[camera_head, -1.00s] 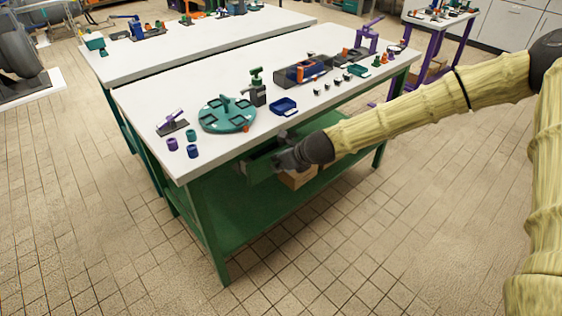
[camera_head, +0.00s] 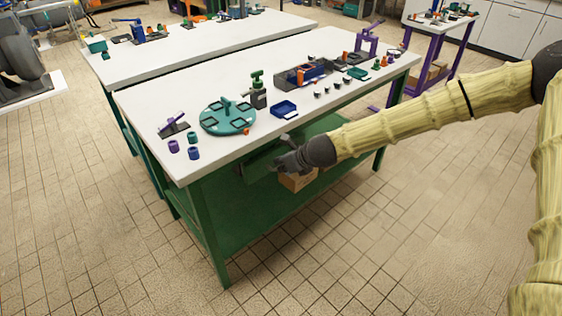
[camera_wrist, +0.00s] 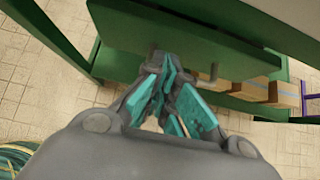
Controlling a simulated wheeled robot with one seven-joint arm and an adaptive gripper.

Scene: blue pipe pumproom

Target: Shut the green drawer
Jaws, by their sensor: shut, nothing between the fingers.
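The green drawer (camera_head: 258,168) hangs under the near white-topped table; my gripper and the tabletop hide much of it. In the wrist view its flat green front (camera_wrist: 205,42) fills the upper middle, with two short handle posts below. My gripper (camera_head: 280,163) is at the drawer's front, below the table edge. In the wrist view the gripper's teal fingers (camera_wrist: 168,80) are shut and empty, close to the drawer front between the posts. I cannot tell whether they touch it.
The table (camera_head: 190,165) carries a teal round fixture (camera_head: 228,118), a blue tray (camera_head: 284,109) and small parts. Cardboard boxes (camera_wrist: 285,94) sit on the green lower shelf (camera_head: 235,215). The tiled floor in front is clear.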

